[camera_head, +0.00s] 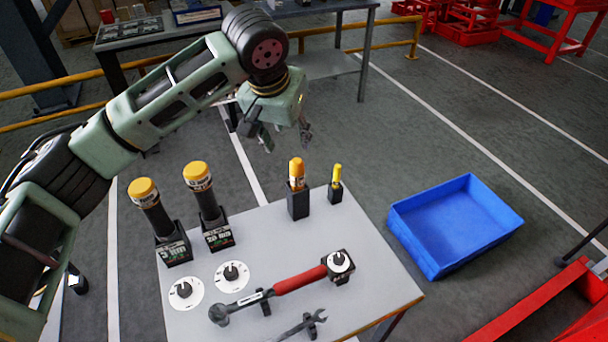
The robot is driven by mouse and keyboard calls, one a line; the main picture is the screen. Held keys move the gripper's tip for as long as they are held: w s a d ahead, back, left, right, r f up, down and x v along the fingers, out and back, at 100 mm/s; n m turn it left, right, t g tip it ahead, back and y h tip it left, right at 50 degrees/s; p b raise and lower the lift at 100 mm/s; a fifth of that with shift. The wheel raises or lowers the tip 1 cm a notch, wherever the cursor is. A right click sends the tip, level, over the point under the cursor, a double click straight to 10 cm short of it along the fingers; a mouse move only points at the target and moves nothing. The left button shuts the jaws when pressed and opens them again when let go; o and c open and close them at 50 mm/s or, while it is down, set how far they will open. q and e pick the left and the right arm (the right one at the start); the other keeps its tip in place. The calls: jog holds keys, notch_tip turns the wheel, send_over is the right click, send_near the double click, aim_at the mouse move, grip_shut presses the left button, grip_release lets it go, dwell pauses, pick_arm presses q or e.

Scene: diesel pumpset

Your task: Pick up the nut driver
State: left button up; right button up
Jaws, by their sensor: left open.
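Several upright tools with yellow or orange tops stand in black holders on the grey table (378,282). Two are large: a left one (148,207) in a holder marked 5 Nm and a right one (201,192) in a holder marked 20 Nm. Two are slimmer: an orange-handled tool (296,174) and a smaller yellow-handled tool (337,175). I cannot tell for sure which is the nut driver; their lower ends are hidden in the holders. My left gripper (282,136) is open and empty, pointing down above and behind the table's far edge. My right gripper is out of view.
A red-handled torque wrench (300,280) lies on a stand near the table's front, beside a small spanner (305,324) and two white dials (231,277). A blue bin (452,225) is right of the table. A yellow rail (400,45) and benches stand behind.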

pick_arm(q)
jog(key=b, duration=0.4)
send_over(296, 164)
jog(key=s+a, duration=0.1)
jog(key=s, duration=0.1)
notch_tip(296, 164, down, 4)
jog(key=shift+a+f, duration=0.1)
jog(key=shift+f, duration=0.15)
jog(key=x, duration=0.2)
jog(key=shift+f, duration=0.35)
jog(key=x, duration=0.4)
jog(key=shift+w+d+f, duration=0.25)
jog(key=shift+w+d, duration=0.05)
jog(key=shift+w, duration=0.05)
jog(key=shift+w+d+f, duration=0.1)
jog(key=shift+w+f, duration=0.1)
jog(key=shift+f, duration=0.3)
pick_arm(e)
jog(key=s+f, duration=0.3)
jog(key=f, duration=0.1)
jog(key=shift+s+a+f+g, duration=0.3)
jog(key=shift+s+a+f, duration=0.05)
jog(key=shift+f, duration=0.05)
pick_arm(q)
jog(key=shift+c, duration=0.7)
jog(key=c, duration=0.8)
grip_shut()
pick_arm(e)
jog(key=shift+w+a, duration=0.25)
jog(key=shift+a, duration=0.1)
